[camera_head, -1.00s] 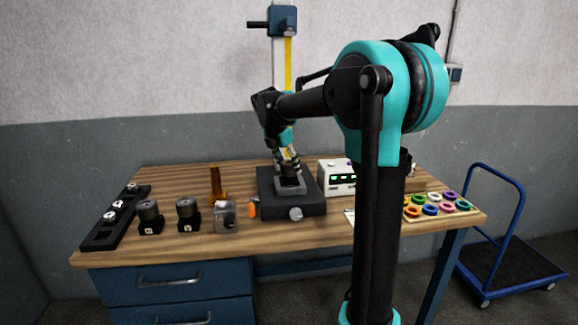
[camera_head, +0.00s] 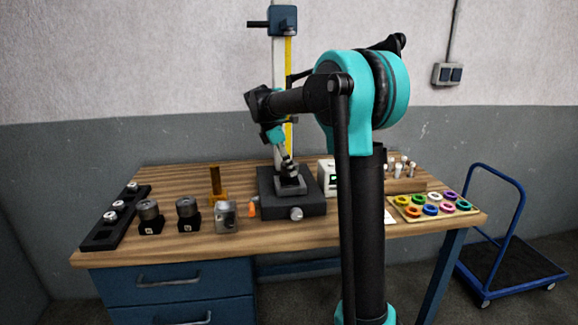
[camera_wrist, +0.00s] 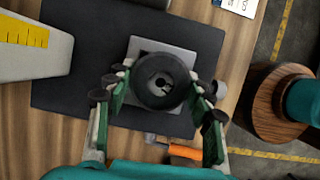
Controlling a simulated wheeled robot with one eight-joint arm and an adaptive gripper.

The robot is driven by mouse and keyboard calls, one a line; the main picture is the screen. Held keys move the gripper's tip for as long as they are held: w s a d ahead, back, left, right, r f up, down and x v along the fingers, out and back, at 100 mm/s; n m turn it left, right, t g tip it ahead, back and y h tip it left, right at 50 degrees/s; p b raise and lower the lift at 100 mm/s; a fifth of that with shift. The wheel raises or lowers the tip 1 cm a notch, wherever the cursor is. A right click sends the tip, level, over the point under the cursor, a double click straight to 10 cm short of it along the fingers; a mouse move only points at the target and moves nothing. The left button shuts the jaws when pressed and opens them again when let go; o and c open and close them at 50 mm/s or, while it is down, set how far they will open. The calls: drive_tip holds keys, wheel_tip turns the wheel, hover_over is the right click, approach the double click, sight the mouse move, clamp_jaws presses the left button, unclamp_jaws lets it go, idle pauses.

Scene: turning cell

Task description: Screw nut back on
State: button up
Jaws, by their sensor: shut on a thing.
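My gripper (camera_wrist: 161,75) is shut on a dark round part (camera_wrist: 160,92) with a hole and a small slot in its top, with a green-padded finger on either side. I cannot tell whether this part is the nut or a body bearing it. It stands over a square grey plate (camera_wrist: 146,45) on the black base (camera_wrist: 60,100) of the yellow-scaled stand. In the head view my gripper (camera_head: 289,176) points down over the same base (camera_head: 275,206); the part is too small to make out there.
Two dark knurled cylinders (camera_head: 149,210) on black blocks, a grey block (camera_head: 226,216) and an orange-handled tool (camera_wrist: 185,152) lie left of the base. A black rack (camera_head: 100,236) is at far left. Coloured rings (camera_head: 430,209) lie on a tray at right. The stand's column (camera_head: 279,100) rises behind.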

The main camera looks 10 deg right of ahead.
drive_tip(key=o, duration=1.3)
drive_tip(key=shift+s, duration=0.1)
drive_tip(key=shift+o, duration=0.2)
drive_tip(key=shift+r, duration=0.15)
